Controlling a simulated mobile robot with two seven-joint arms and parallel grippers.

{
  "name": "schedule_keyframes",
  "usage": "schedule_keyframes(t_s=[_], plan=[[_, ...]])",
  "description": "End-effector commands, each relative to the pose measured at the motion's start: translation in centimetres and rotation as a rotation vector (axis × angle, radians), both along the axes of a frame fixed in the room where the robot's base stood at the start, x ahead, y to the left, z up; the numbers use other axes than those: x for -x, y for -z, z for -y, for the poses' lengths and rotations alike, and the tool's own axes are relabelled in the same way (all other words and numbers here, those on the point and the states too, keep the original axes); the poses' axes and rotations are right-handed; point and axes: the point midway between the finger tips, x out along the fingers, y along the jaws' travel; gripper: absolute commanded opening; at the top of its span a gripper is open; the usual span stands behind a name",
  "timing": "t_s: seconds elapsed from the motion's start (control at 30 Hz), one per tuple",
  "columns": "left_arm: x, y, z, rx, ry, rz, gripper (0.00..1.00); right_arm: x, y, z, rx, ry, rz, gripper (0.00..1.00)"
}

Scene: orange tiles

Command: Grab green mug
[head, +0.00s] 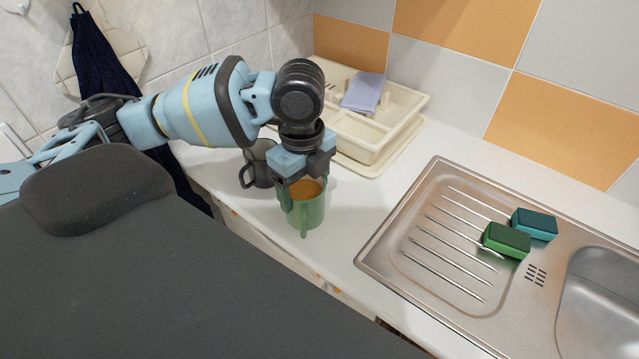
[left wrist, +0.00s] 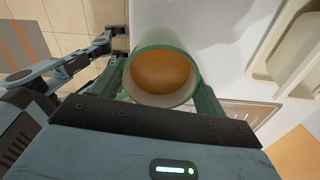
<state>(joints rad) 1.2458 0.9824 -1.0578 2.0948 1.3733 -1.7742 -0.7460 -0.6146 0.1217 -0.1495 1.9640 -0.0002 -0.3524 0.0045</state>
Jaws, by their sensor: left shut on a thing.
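The green mug (head: 312,214) stands near the front edge of the white counter in the head view, with its handle towards the camera. Its inside looks orange-brown. My left gripper (head: 302,188) comes down on it from above and is shut on it, with fingers at its sides. In the left wrist view the mug (left wrist: 163,92) is seen from above, between the two green fingers of the left gripper (left wrist: 165,100). I cannot tell whether the mug's base touches the counter. My right gripper is not in view.
A grey mug (head: 260,165) stands right behind the green one, partly hidden by my gripper. A cream dish rack (head: 400,125) with a lilac cloth (head: 363,92) is at the back.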

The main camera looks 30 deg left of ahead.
Motion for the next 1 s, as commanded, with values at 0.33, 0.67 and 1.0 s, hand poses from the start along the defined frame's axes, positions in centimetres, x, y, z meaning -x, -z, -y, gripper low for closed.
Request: schedule_keyframes(t_s=[0.33, 0.67, 1.0], plan=[[7.3, -0.9, -3.7, -0.004, -0.003, 0.003, 0.32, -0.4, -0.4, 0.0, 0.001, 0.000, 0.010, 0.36], [10.5, -1.2, -5.3, -0.002, -0.002, 0.001, 0.32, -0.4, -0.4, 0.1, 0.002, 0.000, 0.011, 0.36], [11.1, -1.3, -5.5, 0.000, 0.000, 0.003, 0.32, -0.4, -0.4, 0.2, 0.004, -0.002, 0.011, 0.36]])
